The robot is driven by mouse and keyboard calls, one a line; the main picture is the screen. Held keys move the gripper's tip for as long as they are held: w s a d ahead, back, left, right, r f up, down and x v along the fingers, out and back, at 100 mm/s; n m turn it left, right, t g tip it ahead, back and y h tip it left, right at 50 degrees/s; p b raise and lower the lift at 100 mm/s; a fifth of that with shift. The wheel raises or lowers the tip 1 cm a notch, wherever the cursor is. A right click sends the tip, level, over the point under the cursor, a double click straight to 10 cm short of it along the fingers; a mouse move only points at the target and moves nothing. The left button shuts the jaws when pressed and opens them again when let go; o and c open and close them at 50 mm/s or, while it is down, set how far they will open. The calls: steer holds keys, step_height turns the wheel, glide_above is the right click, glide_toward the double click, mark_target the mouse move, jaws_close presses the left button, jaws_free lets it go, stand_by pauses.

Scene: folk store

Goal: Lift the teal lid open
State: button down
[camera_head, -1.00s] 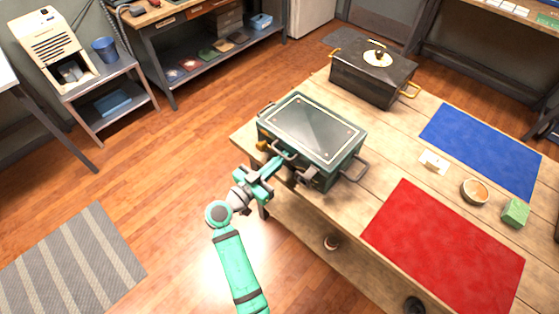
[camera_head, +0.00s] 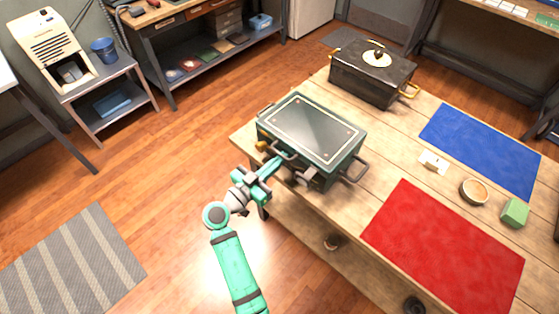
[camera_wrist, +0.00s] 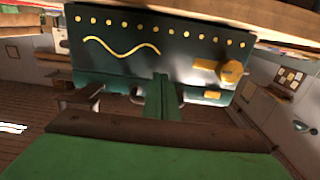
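The teal box (camera_head: 338,172) stands near the left edge of the wooden table, its teal lid (camera_head: 312,128) lying flat and closed. A dark loop handle (camera_head: 287,154) is on its front side. My gripper (camera_head: 278,161) reaches that handle from the front left. In the wrist view the box's front (camera_wrist: 120,65) shows yellow dots, a wavy line and a yellow latch (camera_wrist: 230,72). There my narrow fingers (camera_wrist: 160,95) appear together, in front of the handle's middle. Whether the handle is between the fingers is hidden.
A black chest with gold handles (camera_head: 370,75) stands behind the box. A red mat (camera_head: 445,245), a blue mat (camera_head: 480,145), a small bowl (camera_head: 474,191) and a green block (camera_head: 514,212) are to the right. The floor (camera_head: 160,190) left of the table is mostly clear.

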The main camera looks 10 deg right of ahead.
mark_target(279, 154)
steer(key=shift+r, duration=1.1)
steer(key=shift+r, duration=1.35)
steer(key=shift+w+d+r, duration=0.1)
steer(key=shift+r, duration=0.5)
steer(key=shift+w+d+r, duration=0.1)
steer(key=shift+r, duration=0.5)
steer(key=shift+w+d+r, duration=0.1)
steer(key=shift+d+r, duration=0.05)
steer(key=shift+r, duration=0.5)
steer(key=shift+w+d+r, duration=0.1)
steer(key=shift+r, duration=0.6)
